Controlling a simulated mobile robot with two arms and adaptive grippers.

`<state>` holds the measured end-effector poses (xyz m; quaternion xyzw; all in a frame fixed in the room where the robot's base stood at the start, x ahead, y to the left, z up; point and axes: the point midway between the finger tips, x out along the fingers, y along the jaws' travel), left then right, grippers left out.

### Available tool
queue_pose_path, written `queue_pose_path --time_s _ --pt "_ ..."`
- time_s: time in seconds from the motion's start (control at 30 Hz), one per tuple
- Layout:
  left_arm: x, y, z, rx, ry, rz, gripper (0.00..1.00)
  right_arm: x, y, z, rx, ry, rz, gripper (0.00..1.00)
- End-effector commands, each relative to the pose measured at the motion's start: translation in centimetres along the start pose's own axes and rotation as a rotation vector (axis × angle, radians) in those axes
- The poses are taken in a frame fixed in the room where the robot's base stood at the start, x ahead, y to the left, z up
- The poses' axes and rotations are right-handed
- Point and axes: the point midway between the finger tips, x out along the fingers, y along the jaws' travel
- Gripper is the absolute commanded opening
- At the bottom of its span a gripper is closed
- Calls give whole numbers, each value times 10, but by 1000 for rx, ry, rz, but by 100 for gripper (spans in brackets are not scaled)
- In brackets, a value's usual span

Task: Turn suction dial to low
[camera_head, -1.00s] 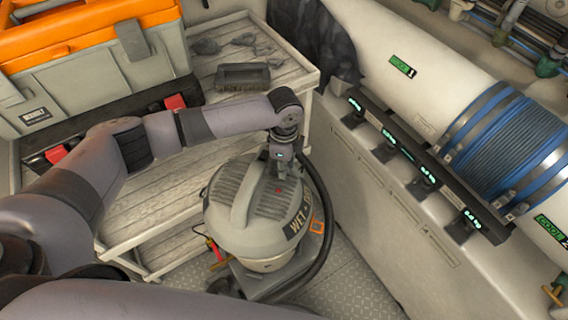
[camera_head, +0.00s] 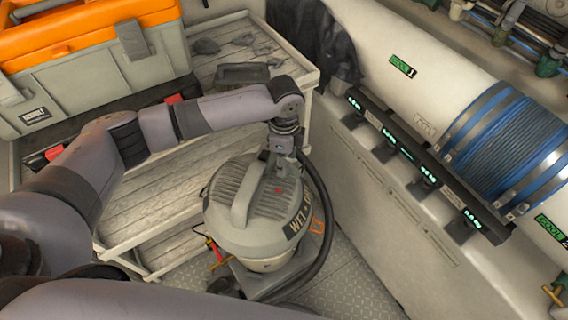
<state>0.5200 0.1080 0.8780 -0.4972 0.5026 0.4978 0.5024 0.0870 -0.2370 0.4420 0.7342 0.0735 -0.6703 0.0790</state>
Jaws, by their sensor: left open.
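A grey wet-and-dry vacuum (camera_head: 226,218) stands upright on the floor in the middle of the head view, with a ribbed lid, a carrying handle and a small red mark on top. My left gripper (camera_head: 277,178) points down over the right rear of the lid, close to it; I cannot tell whether it touches. Its fingers are small and partly hidden by my wrist. The suction dial cannot be made out; it may be behind the gripper. My right gripper is not in view.
A wooden bench (camera_head: 165,215) with an orange and grey toolbox (camera_head: 95,65) and a dark tray (camera_head: 242,74) stands at left. A black hose (camera_head: 325,215) curves round the vacuum's right side. A white wall with a row of lit displays (camera_head: 412,165) bounds the right.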

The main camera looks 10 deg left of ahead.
Motion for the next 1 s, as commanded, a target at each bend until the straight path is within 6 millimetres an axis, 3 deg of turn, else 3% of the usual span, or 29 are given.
queue_pose_path --time_s 0.2,0.4,0.6,1.0 --pt "-50 -2 0 -1 2 -5 44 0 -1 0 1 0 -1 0" --pt "-80 -1 0 0 1 -2 44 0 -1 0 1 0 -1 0" --pt "-92 0 0 -1 1 -1 44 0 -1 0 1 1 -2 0" --pt "-92 0 0 -1 0 0 44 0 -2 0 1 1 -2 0"
